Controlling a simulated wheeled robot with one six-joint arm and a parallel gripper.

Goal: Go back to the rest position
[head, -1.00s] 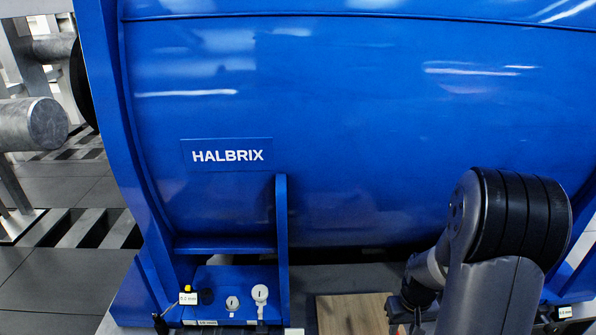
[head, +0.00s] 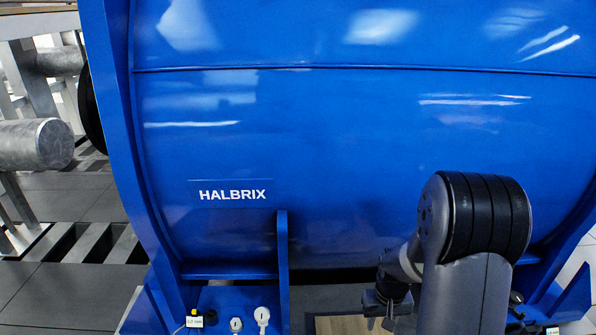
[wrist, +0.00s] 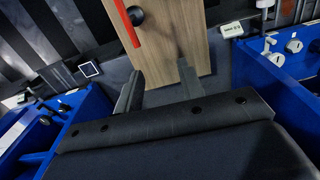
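My gripper (wrist: 160,85) shows in the wrist view with its two fingers apart and nothing between them. It hangs above a wooden board (wrist: 175,45), and no contact with it shows. In the head view my gripper (head: 388,318) is small and low, left of my dark arm link, in front of the large blue motor housing (head: 330,140) lettered HALBRIX. Its fingers point down there.
A red bar (wrist: 127,22) and a round black part (wrist: 136,15) lie on the board. Blue feet with gauges (head: 262,316) stand at the lower left. A grey metal cylinder (head: 35,145) juts in at the left. Open floor (head: 70,295) lies below it.

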